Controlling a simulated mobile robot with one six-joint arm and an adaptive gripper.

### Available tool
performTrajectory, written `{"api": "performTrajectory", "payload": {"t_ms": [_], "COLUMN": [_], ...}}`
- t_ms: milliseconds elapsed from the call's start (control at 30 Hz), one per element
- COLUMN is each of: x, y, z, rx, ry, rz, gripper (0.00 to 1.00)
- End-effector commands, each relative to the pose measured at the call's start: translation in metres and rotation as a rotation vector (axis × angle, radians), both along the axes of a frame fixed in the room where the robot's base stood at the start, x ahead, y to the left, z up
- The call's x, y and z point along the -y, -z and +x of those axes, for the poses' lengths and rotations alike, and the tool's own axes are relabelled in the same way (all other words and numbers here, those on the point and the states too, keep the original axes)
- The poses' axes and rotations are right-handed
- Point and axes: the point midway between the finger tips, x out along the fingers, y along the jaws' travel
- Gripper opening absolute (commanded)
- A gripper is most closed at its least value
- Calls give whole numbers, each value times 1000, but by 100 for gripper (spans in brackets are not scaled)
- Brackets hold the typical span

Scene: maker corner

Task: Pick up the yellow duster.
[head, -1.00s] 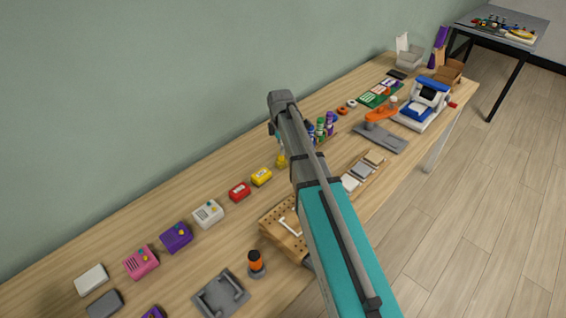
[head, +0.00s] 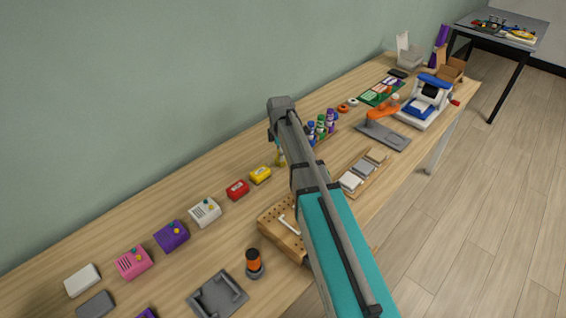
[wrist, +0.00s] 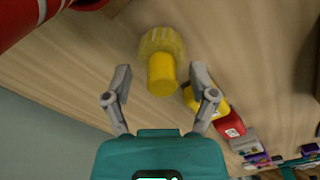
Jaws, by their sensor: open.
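The yellow duster (wrist: 162,68) shows in the wrist view as a yellow cylinder with a wider ruffled end, over the wooden table. My gripper (wrist: 161,84) is open, with one finger on each side of the duster's cylinder. There is a gap at each finger and nothing is held. In the head view only a bit of the duster (head: 280,158) shows beside my arm, which hides most of it. My gripper is hidden behind the arm there.
A yellow box (head: 260,175) and a red box (head: 237,189) stand close by. Small bottles in a rack (head: 321,127) are just right of my arm. A pegboard block (head: 283,228) lies in front. A large red object (wrist: 40,18) fills the wrist view's upper left.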

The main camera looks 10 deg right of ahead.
Motion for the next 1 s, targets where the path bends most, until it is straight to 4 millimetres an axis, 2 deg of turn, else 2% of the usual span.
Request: {"api": "performTrajectory", "payload": {"t_ms": [133, 767, 1000], "x": [0, -1, -1], "y": [8, 8, 8], "z": [0, 0, 0], "rx": [0, 0, 0], "ry": [0, -1, -1], "rz": [0, 0, 0], "gripper": [74, 74, 31]}}
